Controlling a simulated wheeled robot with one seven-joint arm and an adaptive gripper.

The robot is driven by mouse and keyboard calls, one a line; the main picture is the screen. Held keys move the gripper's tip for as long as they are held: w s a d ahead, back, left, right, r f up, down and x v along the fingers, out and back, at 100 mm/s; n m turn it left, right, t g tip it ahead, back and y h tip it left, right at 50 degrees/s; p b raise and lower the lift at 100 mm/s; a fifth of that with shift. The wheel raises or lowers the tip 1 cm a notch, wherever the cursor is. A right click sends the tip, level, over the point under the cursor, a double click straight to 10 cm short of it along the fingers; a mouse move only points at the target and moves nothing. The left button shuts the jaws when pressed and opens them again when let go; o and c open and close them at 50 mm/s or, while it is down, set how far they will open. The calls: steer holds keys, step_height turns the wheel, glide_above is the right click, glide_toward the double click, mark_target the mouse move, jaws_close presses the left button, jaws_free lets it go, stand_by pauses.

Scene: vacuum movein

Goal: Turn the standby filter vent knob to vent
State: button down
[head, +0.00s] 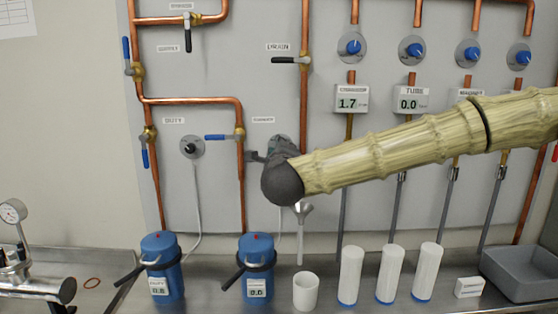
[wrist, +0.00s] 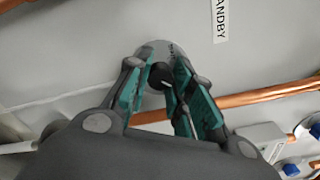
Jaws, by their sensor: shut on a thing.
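The standby vent knob (wrist: 159,73) is a small black knob on a round grey plate (wrist: 153,49) on the panel. The STANDBY label (wrist: 219,18) is beside it in the wrist view. My gripper (wrist: 158,82) has its teal fingers on either side of the knob and is shut on it. In the head view my gripper (head: 270,153) covers the knob, and only the plate's upper edge (head: 283,138) shows. The knob's pointer setting cannot be read. The blue standby filter (head: 257,270) stands below on the bench, its display reading about 0.0.
The matching duty knob (head: 190,147) is to the left, above the blue duty filter (head: 162,270). A blue-handled valve (head: 220,137) on a copper pipe is close left of my gripper. A black-handled drain valve (head: 290,60) is above.

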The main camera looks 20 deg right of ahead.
steer(key=shift+d+f+m, duration=0.1)
steer(key=shift+f+m, duration=0.1)
steer(key=shift+m, duration=0.2)
steer(key=c, duration=1.2)
jaws_free()
steer(key=shift+d, duration=0.1)
steer(key=shift+r, duration=0.1)
steer(key=shift+s, duration=0.15)
steer(key=v, duration=1.1)
steer(key=shift+s+a, duration=0.25)
steer(key=shift+s, duration=0.1)
